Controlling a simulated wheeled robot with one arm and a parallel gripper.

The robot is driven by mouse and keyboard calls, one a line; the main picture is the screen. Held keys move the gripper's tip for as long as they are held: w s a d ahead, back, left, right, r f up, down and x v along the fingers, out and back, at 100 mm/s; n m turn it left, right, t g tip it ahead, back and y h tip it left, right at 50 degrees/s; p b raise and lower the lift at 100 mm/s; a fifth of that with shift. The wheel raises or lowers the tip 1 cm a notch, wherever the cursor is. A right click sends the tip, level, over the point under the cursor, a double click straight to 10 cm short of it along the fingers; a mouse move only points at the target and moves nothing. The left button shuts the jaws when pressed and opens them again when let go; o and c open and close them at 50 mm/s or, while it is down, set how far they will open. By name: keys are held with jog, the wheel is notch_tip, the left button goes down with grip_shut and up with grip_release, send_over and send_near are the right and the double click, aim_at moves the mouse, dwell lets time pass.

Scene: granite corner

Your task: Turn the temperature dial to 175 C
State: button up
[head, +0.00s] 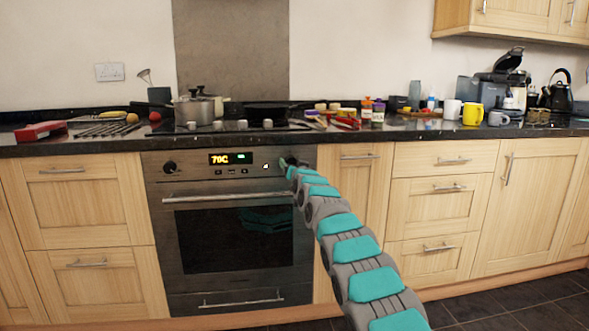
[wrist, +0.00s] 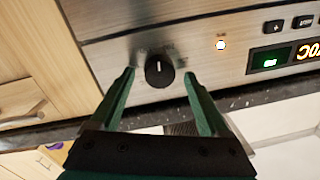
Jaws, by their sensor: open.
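The oven (head: 237,240) has a control panel with a lit display (head: 230,158) that reads 70C in the head view. The black right-hand dial (wrist: 159,71) shows in the wrist view, with a white mark on its face. My gripper (wrist: 159,75) is open, with one green finger on each side of the dial and a visible gap to it on both sides. In the head view my gripper (head: 291,163) is at the right end of the panel and largely hides that dial. A second black dial (head: 169,167) is at the panel's left end.
The oven door handle (head: 228,197) runs just below the panel. Pots (head: 195,109) and a dark pan stand on the hob above. The granite worktop (head: 80,145) edge overhangs the panel. Drawers and cupboards flank the oven, and the floor in front at right is clear.

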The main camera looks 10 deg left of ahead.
aim_at(292, 162)
jog(key=shift+s+d+r+b, duration=0.15)
jog(key=shift+s+d+b, duration=0.25)
jog(key=shift+s+b, duration=0.2)
jog(key=shift+b+v, duration=0.7)
jog(key=shift+v, duration=0.45)
jog(key=b+v, duration=0.2)
jog(key=v, duration=0.2)
jog(key=shift+a, duration=0.2)
jog(key=shift+f, duration=0.2)
